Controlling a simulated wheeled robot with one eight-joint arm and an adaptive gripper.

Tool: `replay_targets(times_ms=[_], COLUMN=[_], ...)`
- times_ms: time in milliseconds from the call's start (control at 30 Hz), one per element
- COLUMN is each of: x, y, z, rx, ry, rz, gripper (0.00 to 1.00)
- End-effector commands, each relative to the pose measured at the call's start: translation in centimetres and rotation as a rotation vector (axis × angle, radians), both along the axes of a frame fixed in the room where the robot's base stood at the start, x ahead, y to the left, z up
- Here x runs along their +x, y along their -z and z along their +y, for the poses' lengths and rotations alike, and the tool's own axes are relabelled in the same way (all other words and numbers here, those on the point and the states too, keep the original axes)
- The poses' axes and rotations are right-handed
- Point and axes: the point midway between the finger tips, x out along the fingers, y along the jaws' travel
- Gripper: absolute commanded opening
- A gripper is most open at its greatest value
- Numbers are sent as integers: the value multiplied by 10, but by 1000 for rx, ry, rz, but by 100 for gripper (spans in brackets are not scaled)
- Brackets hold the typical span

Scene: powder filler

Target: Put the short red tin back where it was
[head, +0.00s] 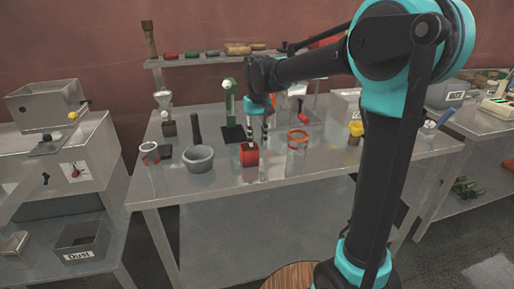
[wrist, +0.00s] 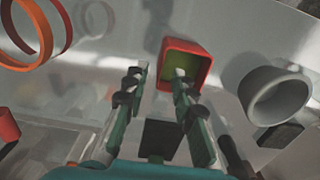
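The short red tin (head: 249,158) stands upright near the front edge of the middle table, between the grey mortar and a clear jar with an orange rim. In the wrist view the red tin (wrist: 208,68) shows its open top and yellow-green inside. My gripper (head: 258,142) points down just above the tin. In the wrist view my gripper (wrist: 161,70) is open, its fingers apart with nothing held between them. The right fingertip overlaps the tin's opening; I cannot tell whether it is inside. The left fingertip is outside the tin, to its left.
The mortar (head: 198,160) with its pestle stands left of the tin. The orange-rimmed jar (head: 297,145) stands close on the right. A red-rimmed glass (head: 149,154) is farther left. A green stand (head: 230,108) is behind. A rack with several handled tools (head: 205,54) runs along the back.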

Motion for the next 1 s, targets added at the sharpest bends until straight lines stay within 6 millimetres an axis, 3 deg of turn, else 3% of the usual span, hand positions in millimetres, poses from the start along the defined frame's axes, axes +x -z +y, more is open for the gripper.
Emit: replay_targets(times_ms=[200,400,1000], x=[0,0,0], y=[-45,-69,-76], z=[0,-1,-1], rx=[0,0,0], ry=[0,0,0], rz=[0,0,0], gripper=[26,26,26])
